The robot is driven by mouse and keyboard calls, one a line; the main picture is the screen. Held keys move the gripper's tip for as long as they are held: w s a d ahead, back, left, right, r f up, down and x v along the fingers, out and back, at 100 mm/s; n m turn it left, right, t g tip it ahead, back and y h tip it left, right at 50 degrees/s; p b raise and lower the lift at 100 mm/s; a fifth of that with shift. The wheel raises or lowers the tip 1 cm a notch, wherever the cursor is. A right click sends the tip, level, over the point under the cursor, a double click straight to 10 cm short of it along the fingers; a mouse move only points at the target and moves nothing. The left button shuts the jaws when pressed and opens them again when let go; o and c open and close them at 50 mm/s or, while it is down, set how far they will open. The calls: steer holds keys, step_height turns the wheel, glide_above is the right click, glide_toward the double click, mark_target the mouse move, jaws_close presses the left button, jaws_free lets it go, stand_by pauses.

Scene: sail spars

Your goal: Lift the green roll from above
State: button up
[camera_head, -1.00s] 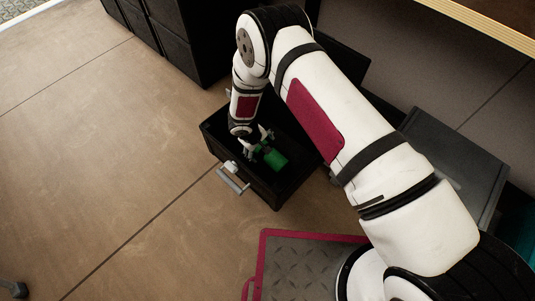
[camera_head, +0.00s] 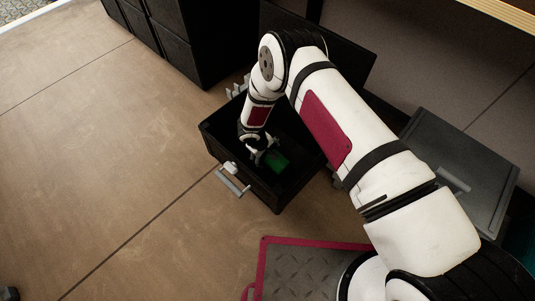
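The green roll (camera_head: 277,161) lies inside an open black drawer (camera_head: 238,165) with a light handle on its front. Its left end is partly hidden by my gripper. My gripper (camera_head: 259,157) points down into the drawer at the roll's left end. Its light fingertips are small in this view. I cannot tell whether they touch the roll or how far apart they are.
Black cabinets (camera_head: 175,40) stand behind the drawer at the upper left. A grey box-like surface (camera_head: 460,165) lies to the right, beyond my arm.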

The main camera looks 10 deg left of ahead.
steer(key=c, duration=1.3)
steer(key=shift+r, duration=0.1)
